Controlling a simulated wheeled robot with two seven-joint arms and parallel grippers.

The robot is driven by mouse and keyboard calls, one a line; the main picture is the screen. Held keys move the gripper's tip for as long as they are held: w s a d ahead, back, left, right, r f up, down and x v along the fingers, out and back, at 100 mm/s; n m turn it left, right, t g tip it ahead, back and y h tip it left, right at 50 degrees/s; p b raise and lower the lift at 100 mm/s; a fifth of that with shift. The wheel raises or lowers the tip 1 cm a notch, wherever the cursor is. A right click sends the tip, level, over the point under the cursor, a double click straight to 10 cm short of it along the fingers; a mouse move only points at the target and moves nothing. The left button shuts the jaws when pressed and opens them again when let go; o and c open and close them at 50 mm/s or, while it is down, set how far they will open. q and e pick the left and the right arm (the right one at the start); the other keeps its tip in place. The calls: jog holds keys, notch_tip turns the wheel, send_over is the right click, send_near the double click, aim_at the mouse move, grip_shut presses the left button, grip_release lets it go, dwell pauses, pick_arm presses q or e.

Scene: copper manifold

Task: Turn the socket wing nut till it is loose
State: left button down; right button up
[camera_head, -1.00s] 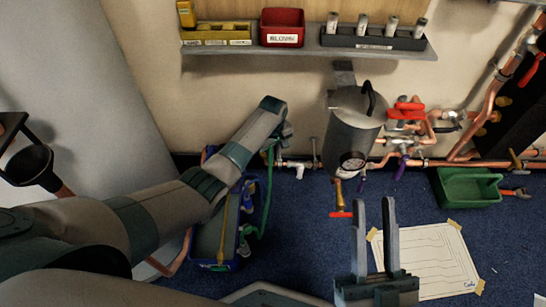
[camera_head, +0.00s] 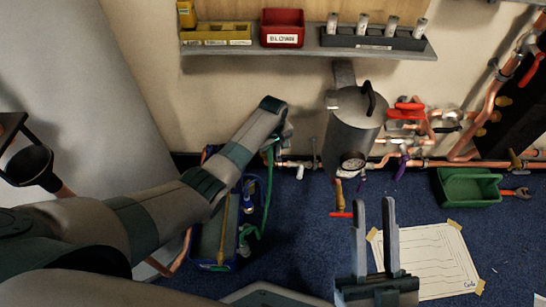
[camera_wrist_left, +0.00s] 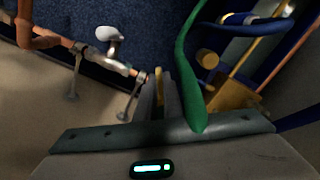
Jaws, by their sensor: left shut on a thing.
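My left gripper (camera_wrist_left: 160,98) is at the end of the copper pipe run low on the wall. Its fingers are close together on a small brass-coloured piece, which I take to be the socket wing nut (camera_wrist_left: 158,76); most of it is hidden between them. In the head view my left wrist hides the nut and the fingertips. The pipe (camera_wrist_left: 118,66) reaches up to the fingers, with a white-handled tap (camera_wrist_left: 108,36) beside it. My right gripper (camera_head: 374,202) is open and empty above the floor, in front of the grey tank (camera_head: 352,130).
A green hose (camera_wrist_left: 186,75) runs close beside the left fingers. A blue tote (camera_head: 232,262) with tools stands below my left arm. A green tray (camera_head: 468,188) and a paper sheet (camera_head: 428,262) lie on the blue floor. A shelf (camera_head: 310,48) hangs above.

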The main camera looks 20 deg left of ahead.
dwell(0.8)
